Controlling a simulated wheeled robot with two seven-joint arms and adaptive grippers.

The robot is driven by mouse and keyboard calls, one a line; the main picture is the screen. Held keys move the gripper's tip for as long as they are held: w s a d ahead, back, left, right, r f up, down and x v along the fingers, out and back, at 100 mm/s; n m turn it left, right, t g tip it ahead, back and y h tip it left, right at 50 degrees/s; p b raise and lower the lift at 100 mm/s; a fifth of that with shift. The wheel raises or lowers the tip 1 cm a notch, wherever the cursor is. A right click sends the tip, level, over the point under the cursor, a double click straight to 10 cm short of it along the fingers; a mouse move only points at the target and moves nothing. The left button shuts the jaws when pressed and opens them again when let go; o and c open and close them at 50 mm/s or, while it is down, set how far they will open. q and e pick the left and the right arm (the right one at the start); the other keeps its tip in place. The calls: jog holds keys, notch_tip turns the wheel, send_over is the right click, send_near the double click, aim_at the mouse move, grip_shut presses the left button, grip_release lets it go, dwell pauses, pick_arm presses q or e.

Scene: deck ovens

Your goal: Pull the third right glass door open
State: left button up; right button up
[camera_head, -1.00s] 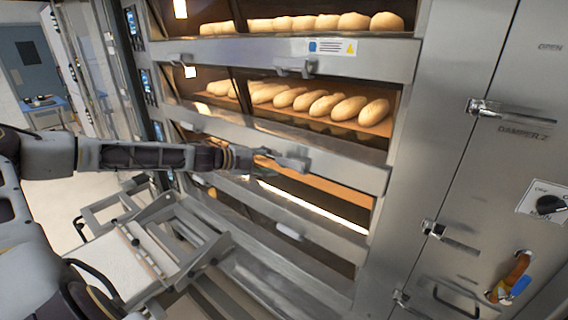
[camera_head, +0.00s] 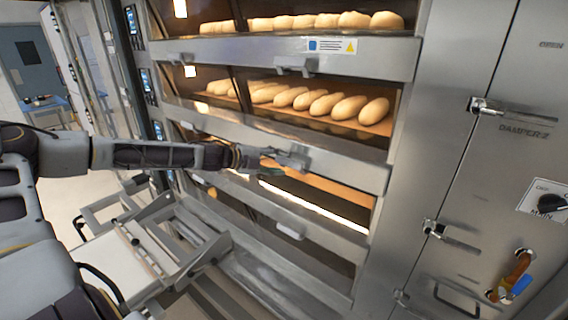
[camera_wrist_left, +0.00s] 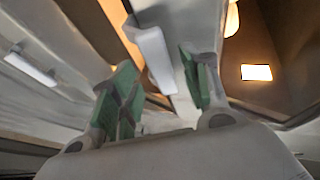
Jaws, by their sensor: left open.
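The stacked glass oven doors fill the middle of the head view. A steel door rail (camera_head: 345,168) below the second visible row of loaves carries a short handle (camera_head: 290,158). My left gripper (camera_head: 272,163) is at this handle, and its arm reaches in from the left. In the left wrist view, the green-padded fingers of my left gripper (camera_wrist_left: 165,88) are spread apart. The pale handle bar (camera_wrist_left: 153,50) shows between them, not visibly clamped. The door on this rail looks shut. My right gripper is out of view.
Another handle (camera_head: 295,67) sits on the rail above, and one (camera_head: 289,232) on the rail below. A metal loader frame (camera_head: 160,240) stands at the lower left, below my left arm. A steel panel with latches (camera_head: 490,180) is on the right.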

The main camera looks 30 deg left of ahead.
aim_at(285, 162)
pick_arm(q)
jog(key=shift+b+x, duration=0.55)
jog(key=shift+x, duration=0.95)
jog(key=shift+c, duration=0.3)
grip_shut()
